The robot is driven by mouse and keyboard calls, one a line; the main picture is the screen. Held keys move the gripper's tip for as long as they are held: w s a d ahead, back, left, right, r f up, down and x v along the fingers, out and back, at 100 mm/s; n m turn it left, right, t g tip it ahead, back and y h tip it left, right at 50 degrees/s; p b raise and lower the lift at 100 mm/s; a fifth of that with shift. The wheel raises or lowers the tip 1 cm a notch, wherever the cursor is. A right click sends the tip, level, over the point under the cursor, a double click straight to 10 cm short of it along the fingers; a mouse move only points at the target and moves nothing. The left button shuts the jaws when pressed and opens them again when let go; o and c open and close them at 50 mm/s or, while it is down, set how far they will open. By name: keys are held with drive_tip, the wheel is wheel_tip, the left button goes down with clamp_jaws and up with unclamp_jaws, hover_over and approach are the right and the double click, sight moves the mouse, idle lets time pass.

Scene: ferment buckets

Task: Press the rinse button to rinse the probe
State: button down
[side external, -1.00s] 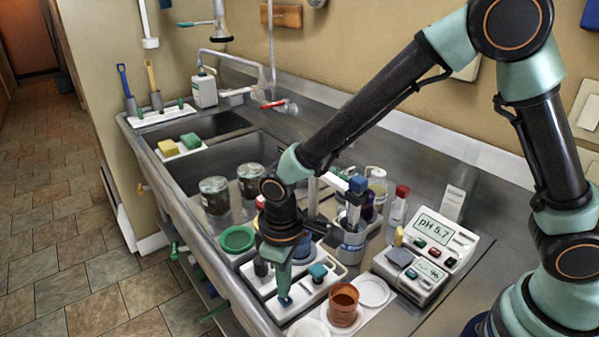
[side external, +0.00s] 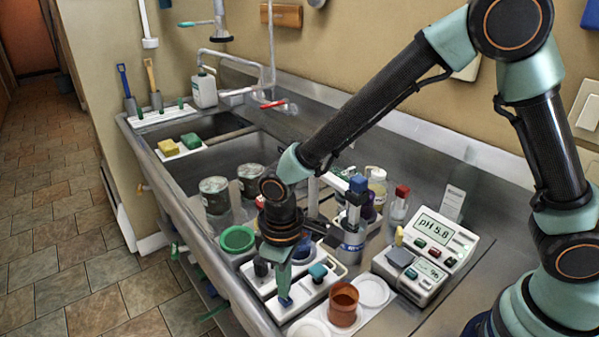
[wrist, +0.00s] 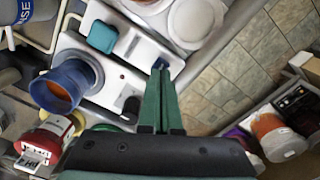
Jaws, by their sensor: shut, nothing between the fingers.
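My gripper (side external: 284,296) points down with its green fingers shut and empty. Its tips are at a small blue button (wrist: 161,63) on the front end of a white panel (side external: 268,288). They appear to touch it, though the fingers partly hide it. No lettering on the button is readable. A teal block (side external: 318,271) and a dark knob (side external: 261,268) sit on the same panel; they also show in the wrist view. A probe with a blue top (side external: 357,185) stands over a clear jar with a blue label (side external: 350,245), whose partial lettering ends in "NSE" in the wrist view (wrist: 18,12).
A pH meter (side external: 432,250) reading 5.8 stands at the right. A brown cup (side external: 343,304) and white dishes (side external: 373,291) are close right of my gripper. A green ring (side external: 237,239) and dark jars (side external: 214,193) are behind left. The counter's front edge is close.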

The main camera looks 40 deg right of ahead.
drive_tip(key=shift+f, duration=1.05)
drive_tip(key=shift+r, duration=0.1)
idle(0.3)
drive_tip(key=shift+r, duration=2.95)
idle(0.3)
